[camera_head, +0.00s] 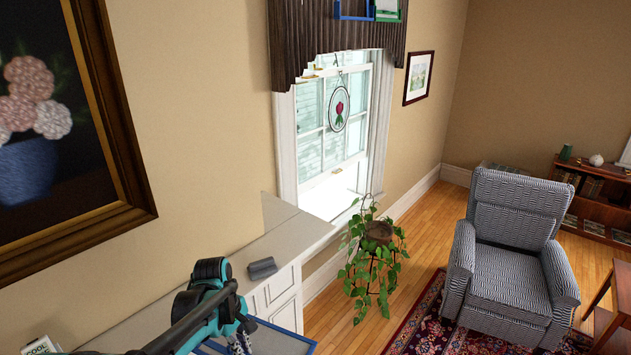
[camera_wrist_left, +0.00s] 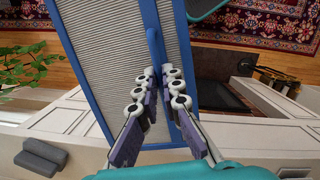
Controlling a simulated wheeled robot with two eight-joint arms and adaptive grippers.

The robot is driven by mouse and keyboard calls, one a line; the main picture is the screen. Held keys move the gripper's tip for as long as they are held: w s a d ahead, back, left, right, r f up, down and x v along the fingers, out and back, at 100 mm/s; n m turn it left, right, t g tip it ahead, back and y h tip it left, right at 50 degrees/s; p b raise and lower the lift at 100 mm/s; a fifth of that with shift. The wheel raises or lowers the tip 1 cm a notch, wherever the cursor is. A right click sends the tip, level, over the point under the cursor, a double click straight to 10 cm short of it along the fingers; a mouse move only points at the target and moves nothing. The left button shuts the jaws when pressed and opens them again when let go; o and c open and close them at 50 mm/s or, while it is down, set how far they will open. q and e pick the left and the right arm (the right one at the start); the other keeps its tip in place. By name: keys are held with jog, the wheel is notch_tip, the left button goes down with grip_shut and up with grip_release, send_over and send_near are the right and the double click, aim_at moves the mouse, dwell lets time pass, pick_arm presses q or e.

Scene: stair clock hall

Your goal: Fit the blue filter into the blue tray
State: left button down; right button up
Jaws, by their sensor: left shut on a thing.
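The blue filter (camera_wrist_left: 105,60) fills the upper middle of the left wrist view. It has a blue frame, grey pleated faces and a raised blue bar along its middle. My left gripper (camera_wrist_left: 164,75) is shut on that bar. In the head view my left gripper (camera_head: 240,343) is at the bottom edge, and only a corner of the filter's blue frame (camera_head: 281,331) shows beside the white cabinet. A blue open frame (camera_head: 354,18), perhaps the blue tray, is cut off at the top, in front of the dark valance. My right gripper is not in view.
A grey block (camera_head: 262,268) lies on the white cabinet top (camera_head: 280,238). A green frame with a white panel (camera_head: 388,12) is beside the blue frame. A hanging plant (camera_head: 372,260) is right of the cabinet. An armchair (camera_head: 510,250) stands farther right on the rug.

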pick_arm(q)
jog(key=s+f+m+b, duration=0.1)
jog(key=f+m+b, duration=0.5)
jog(key=f+b, duration=0.7)
jog(key=s+f+m+g+y+b, duration=0.1)
jog(key=s+f+m+b, duration=0.1)
jog(key=f+m+b, duration=0.5)
notch_tip(320, 180, down, 12)
jog(key=b, duration=0.5)
jog(key=shift+d+f+y+b, duration=0.15)
jog(key=shift+y+b, duration=0.15)
jog(key=shift+b, duration=0.1)
jog(key=shift+s, duration=0.1)
